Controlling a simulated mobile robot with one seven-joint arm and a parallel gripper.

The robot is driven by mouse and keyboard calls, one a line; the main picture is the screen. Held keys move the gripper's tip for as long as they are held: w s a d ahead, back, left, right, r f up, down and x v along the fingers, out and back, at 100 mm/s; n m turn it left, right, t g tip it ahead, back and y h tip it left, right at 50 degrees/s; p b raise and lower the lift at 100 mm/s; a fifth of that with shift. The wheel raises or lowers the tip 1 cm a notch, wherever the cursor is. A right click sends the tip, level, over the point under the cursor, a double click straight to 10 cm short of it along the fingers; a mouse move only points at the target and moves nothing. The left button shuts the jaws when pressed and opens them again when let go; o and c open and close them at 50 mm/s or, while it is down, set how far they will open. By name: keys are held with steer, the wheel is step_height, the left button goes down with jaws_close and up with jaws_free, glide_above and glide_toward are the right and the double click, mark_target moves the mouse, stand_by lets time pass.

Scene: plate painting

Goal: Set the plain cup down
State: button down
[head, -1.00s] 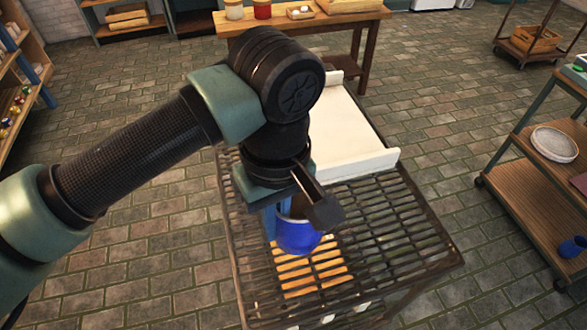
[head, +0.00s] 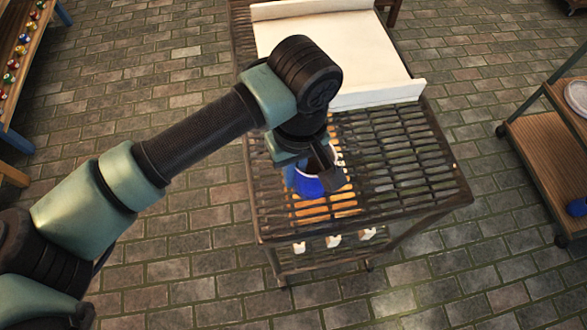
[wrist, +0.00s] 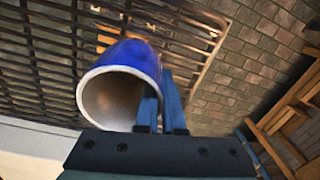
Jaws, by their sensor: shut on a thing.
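The plain blue cup (head: 309,186) is held by my gripper (head: 318,172) at the slatted rack top (head: 400,150). In the wrist view, the blue cup (wrist: 133,72) shows its pale open mouth toward the camera, and the blue fingers of my gripper (wrist: 162,105) are shut on its wall at the right. The slats of the rack (wrist: 50,60) lie beyond the cup. An orange-lit patch (head: 330,208) of slats lies under and in front of the cup. I cannot tell whether the cup's base touches the slats.
A white board with raised ends (head: 335,50) lies on the rack behind the cup. Several small white items (head: 333,240) show below the rack top. A wooden-shelved cart (head: 545,150) stands at the right. The rack's right half is clear.

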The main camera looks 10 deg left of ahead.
steer(key=shift+f, duration=0.15)
steer(key=c, duration=1)
jaws_free()
steer(key=shift+r, duration=0.3)
steer(key=r, duration=1.1)
steer(key=shift+w+d+r+b, duration=0.15)
steer(key=shift+d+r+b, duration=0.15)
steer(key=shift+r, duration=0.1)
